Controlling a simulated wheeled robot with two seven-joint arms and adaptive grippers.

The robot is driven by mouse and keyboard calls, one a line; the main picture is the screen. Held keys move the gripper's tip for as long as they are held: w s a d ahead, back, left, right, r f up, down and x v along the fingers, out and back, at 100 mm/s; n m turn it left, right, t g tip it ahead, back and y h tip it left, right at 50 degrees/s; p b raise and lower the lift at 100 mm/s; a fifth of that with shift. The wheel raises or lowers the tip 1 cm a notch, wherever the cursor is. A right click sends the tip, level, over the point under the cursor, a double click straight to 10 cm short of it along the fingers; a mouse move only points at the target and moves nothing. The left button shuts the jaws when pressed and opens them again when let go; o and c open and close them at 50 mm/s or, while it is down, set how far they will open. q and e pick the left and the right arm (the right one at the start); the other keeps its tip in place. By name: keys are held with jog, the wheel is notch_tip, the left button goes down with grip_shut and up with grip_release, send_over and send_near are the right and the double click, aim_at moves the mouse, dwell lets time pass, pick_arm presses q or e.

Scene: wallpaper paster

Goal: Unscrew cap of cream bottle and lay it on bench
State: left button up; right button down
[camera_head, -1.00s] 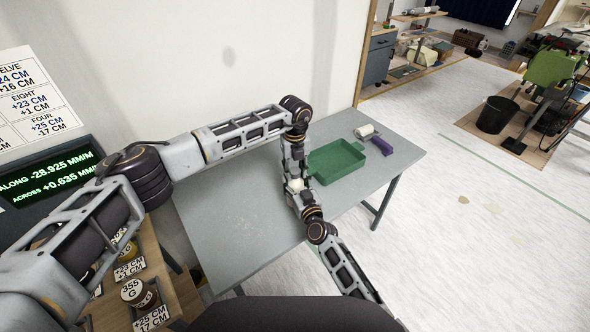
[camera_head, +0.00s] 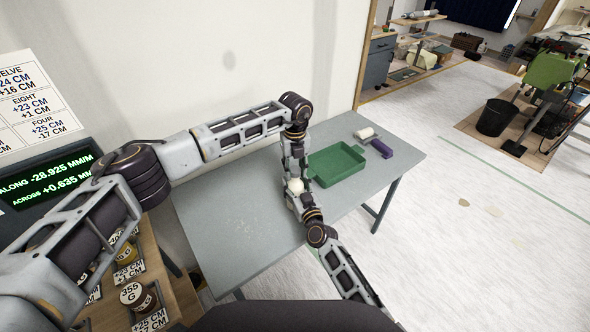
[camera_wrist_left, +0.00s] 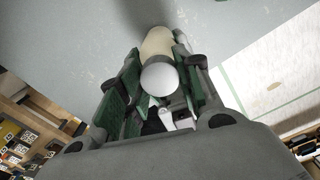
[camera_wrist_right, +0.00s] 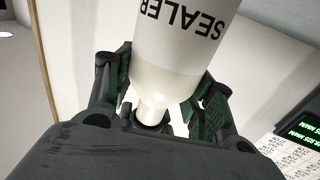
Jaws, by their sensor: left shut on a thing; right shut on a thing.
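The cream bottle (camera_wrist_right: 180,45), marked SEALER, is between the green-padded fingers of my right gripper (camera_wrist_right: 165,88). Its shoulder narrows to a neck toward the palm edge in the right wrist view. In the left wrist view a round white cap (camera_wrist_left: 160,77) sits between the fingers of my left gripper (camera_wrist_left: 158,80), with the cream bottle body (camera_wrist_left: 158,42) beyond it. Whether cap and neck touch is hidden. In the head view the white cap (camera_head: 295,186) shows between my two grippers, above the grey bench (camera_head: 225,210).
A green tray (camera_head: 340,178) lies on the bench to the right of my grippers. A white bottle-like item (camera_head: 365,132) and a purple block (camera_head: 381,148) lie at the bench's far right. The left part of the bench is clear. Jars (camera_head: 135,294) stand on a wooden shelf at lower left.

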aim_at(295, 169)
pick_arm(q)
jog(key=shift+r, duration=0.15)
dwell(0.3)
jog(key=shift+r, duration=1.95)
pick_arm(e)
jog(key=shift+c, duration=2.4)
grip_release()
jog(key=shift+s, duration=0.1)
jog(key=v, duration=1.1)
jog(key=shift+s+d, duration=0.2)
jog(key=shift+s, duration=0.15)
